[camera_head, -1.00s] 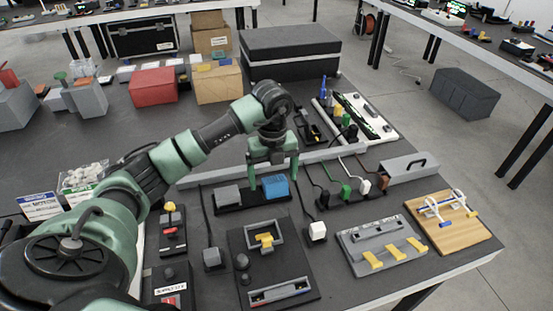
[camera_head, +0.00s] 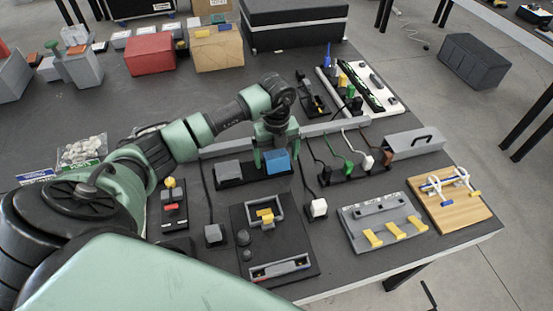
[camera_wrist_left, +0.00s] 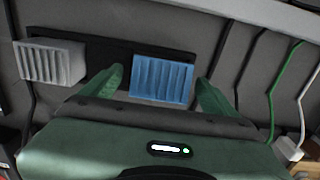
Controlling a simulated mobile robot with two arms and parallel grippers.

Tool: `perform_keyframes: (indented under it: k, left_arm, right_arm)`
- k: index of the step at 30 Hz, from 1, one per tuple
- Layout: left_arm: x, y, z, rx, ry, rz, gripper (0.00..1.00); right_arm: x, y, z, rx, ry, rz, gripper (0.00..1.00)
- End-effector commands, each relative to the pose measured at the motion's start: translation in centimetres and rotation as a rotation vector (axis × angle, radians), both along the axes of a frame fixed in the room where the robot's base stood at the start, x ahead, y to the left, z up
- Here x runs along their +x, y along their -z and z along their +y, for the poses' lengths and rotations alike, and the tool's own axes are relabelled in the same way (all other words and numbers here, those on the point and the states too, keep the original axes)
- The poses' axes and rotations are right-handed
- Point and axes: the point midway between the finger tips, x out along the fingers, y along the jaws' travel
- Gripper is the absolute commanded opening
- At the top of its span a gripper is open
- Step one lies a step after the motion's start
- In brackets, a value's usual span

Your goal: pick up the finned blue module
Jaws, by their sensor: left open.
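The finned blue module (camera_head: 277,161) sits on a black base strip (camera_head: 230,181) beside a finned grey module (camera_head: 229,169). My left gripper (camera_head: 276,160) is above the blue module with its fingers pointing down. In the left wrist view the blue module (camera_wrist_left: 162,79) shows between the two open fingers of the left gripper (camera_wrist_left: 160,92), with a gap on the left finger's side and the right finger close by. The grey module (camera_wrist_left: 50,62) lies to the left of the fingers. Contact with the blue module cannot be told. My right gripper is not in view.
A grey rail (camera_head: 330,127) runs behind the strip. A power strip with plugs and cables (camera_head: 350,168) lies to the right, and a white plug (camera_head: 318,207) in front. A dark fixture plate (camera_head: 290,235) is nearer. A red box (camera_head: 150,54) stands farther back.

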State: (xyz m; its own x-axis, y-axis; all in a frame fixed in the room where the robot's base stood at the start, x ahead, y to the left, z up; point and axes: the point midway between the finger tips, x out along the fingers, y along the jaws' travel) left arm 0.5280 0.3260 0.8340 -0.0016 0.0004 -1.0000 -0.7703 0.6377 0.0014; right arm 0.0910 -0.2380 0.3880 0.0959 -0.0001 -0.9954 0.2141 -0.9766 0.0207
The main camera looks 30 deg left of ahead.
Motion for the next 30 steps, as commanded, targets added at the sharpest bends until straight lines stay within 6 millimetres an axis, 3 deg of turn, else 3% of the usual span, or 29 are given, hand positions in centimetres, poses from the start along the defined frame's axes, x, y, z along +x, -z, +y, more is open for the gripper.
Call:
perform_keyframes:
  k: [5, 13, 23, 30]
  left_arm:
    - [0.0, 0.0, 0.0, -0.001, 0.0, -0.001, 0.89]
    - [0.0, 0.0, 0.0, 0.0, 0.0, -0.001, 0.14]
    - [0.1, -0.4, 0.0, 0.0, -0.001, -0.004, 0.12]
    - [0.2, -3.2, 0.0, 0.001, 0.002, -0.007, 0.12]
  right_arm:
    - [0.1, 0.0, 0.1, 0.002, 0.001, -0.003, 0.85]
    - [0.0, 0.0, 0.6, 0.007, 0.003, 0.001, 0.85]
    - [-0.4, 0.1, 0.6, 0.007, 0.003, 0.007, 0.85]
    - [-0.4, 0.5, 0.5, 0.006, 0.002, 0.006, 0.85]
